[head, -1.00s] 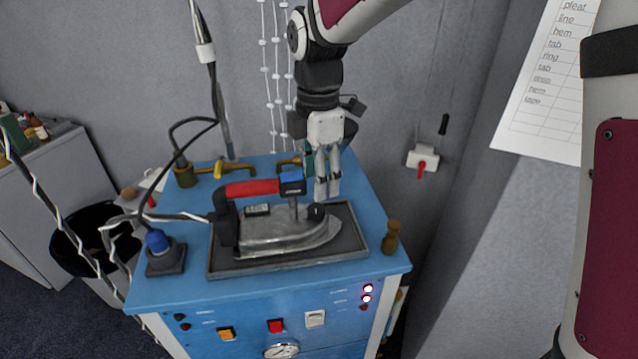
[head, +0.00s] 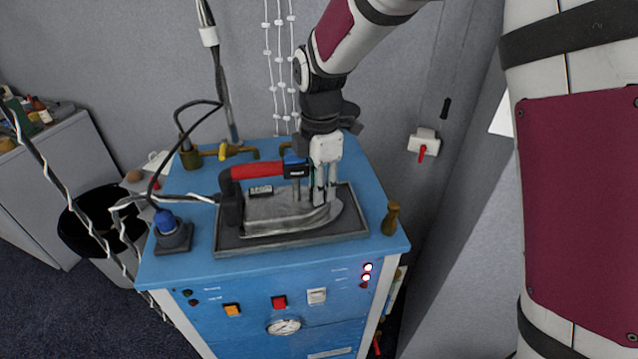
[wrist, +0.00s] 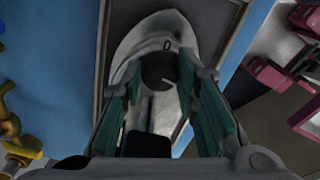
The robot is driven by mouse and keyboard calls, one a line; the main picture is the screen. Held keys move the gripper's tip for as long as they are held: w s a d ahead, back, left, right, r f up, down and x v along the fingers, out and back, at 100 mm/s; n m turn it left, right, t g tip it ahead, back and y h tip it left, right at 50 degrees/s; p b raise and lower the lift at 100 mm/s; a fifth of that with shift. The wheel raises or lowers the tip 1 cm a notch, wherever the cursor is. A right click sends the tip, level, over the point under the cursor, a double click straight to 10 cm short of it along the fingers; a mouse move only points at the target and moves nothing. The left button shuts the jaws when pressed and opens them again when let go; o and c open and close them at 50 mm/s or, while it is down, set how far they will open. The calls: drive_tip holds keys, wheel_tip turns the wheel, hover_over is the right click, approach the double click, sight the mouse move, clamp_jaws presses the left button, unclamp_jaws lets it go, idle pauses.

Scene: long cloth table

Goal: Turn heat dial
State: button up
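The iron (head: 290,215) rests flat on a dark tray (head: 235,245) on the blue unit, its red handle (head: 258,171) toward the left. In the wrist view the heat dial (wrist: 158,69) is a round black knob with a light pointer mark, and a "0" is printed on the iron's body just above it. My gripper (head: 319,201) points down over the front part of the iron. In the wrist view its fingers (wrist: 160,85) are open, one on each side of the dial, with small gaps showing. In the head view the fingers mostly hide the dial.
A brown bottle-shaped peg (head: 391,219) stands at the unit's right edge. A black-based blue plug (head: 168,232) and its cables stand at left. Brass pipes with a yellow valve (head: 223,152) run along the back. Buttons and a gauge (head: 284,327) are on the front.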

drive_tip(key=shift+m, duration=0.4)
clamp_jaws()
drive_tip(key=shift+m, duration=2.4)
drive_tip(key=o, duration=1.1)
unclamp_jaws()
drive_tip(key=shift+r, duration=0.15)
wheel_tip(320, 180, up, 12)
drive_tip(key=shift+s, duration=0.15)
